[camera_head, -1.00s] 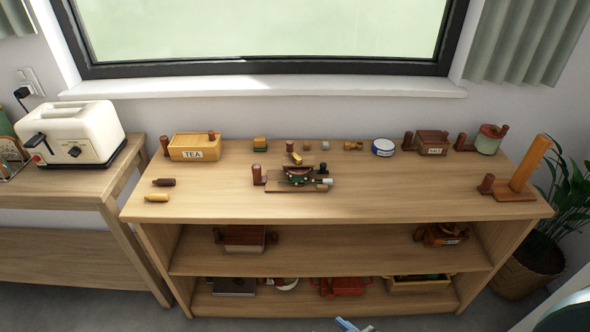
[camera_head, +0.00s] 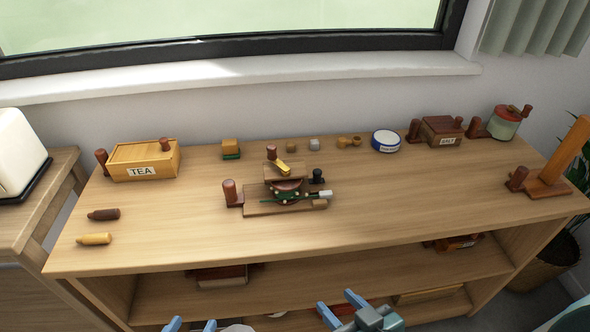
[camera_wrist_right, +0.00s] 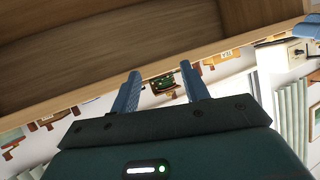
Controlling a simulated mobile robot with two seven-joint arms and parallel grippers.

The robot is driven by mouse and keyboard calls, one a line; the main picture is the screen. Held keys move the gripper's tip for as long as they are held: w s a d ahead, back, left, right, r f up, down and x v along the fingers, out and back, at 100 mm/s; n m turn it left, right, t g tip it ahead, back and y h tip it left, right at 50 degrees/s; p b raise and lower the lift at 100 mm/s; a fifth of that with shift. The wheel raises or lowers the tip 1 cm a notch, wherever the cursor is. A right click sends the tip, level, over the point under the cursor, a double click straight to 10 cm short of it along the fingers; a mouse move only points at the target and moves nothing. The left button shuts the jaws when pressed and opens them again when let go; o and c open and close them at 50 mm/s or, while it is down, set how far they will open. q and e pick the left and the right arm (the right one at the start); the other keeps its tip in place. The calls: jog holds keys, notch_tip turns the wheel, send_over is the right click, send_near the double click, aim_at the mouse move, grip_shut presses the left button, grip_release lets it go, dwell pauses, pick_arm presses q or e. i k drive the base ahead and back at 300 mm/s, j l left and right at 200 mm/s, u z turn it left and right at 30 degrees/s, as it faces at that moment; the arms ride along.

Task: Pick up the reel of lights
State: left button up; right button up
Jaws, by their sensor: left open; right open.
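The reel of lights (camera_head: 288,188) stands on the middle of the shelf top. It has a wooden base and posts, and a dark green string with small bulbs wound on a reddish drum. In the right wrist view the reel (camera_wrist_right: 166,86) shows small and far off between the fingers. My right gripper (camera_head: 338,302) is open and empty, at the bottom of the head view, in front of the shelf and apart from the reel. It also shows in the wrist view (camera_wrist_right: 160,68). My left gripper (camera_head: 191,324) is open at the bottom edge, mostly cut off.
A TEA box (camera_head: 143,160) and two small bottle-shaped pieces (camera_head: 95,239) lie left. Small blocks (camera_head: 291,147), a round blue-white tin (camera_head: 386,141), a SALT box (camera_head: 442,131) and a jar (camera_head: 505,123) line the back. The shelf top before the reel is clear.

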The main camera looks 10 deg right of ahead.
aim_at(253, 193)
jog(key=i+j, duration=0.15)
jog(key=j, duration=0.15)
jog(key=j+u, duration=0.2)
jog(key=j, duration=0.3)
jog(key=i+j+u, duration=0.15)
jog(key=j, duration=0.3)
jog(key=k+j, duration=0.05)
